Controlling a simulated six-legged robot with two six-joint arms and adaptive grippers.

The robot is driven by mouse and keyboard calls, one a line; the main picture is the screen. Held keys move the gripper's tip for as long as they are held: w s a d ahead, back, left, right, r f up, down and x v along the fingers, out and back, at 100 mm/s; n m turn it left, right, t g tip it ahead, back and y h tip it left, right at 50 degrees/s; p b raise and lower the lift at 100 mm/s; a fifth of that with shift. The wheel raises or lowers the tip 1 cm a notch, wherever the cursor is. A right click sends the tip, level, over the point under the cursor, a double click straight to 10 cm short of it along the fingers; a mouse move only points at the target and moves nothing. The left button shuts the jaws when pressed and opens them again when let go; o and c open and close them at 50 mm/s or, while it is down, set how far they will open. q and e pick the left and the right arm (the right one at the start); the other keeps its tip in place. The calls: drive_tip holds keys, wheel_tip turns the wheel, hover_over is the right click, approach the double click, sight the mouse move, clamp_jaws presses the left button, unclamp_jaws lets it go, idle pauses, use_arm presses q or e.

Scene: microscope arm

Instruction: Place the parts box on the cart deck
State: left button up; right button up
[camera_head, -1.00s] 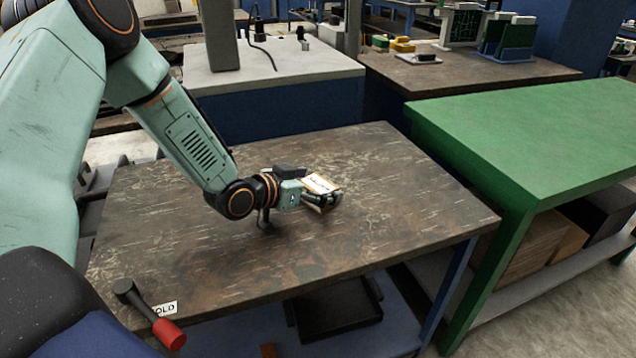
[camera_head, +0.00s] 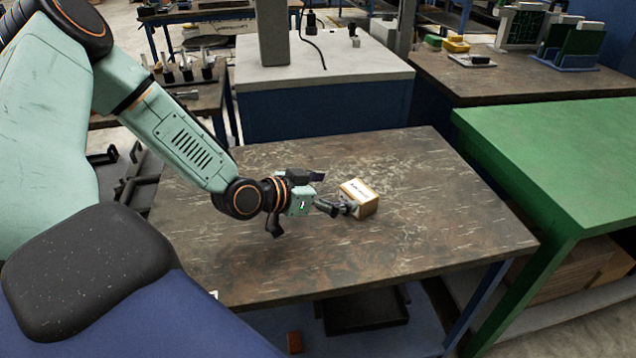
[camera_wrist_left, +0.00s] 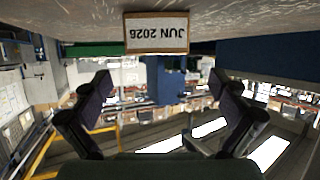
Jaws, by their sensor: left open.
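The parts box (camera_head: 360,198) is a small tan box with a white label on top. It rests on the worn dark brown deck (camera_head: 440,235), right of the deck's middle. My left gripper (camera_head: 328,192) is open just to the left of the box, low over the deck. In the left wrist view the box (camera_wrist_left: 157,34) shows a face lettered JUN 2026, upside down, at the top centre. There it lies beyond the two spread fingers (camera_wrist_left: 160,82), with nothing between them. In the head view one finger overlaps the box's near edge; I cannot tell whether they touch. My right gripper is out of view.
A green bench (camera_head: 570,150) stands close on the right. A grey-topped cabinet (camera_head: 340,70) with a column stands behind the deck. A brown bench (camera_head: 520,80) with boards is at the back right. The deck around the box is clear.

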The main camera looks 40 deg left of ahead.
use_arm(q)
drive_tip(key=p+v, duration=0.2)
drive_tip(key=v, duration=0.2)
drive_tip(key=shift+d+r+p, duration=0.15)
drive_tip(key=shift+r+p, duration=0.05)
drive_tip(key=shift+p, duration=0.2)
drive_tip(key=shift+s+p, duration=0.25)
drive_tip(key=shift+p, duration=0.3)
drive_tip(key=shift+s, duration=0.1)
drive_tip(key=shift+s, duration=0.15)
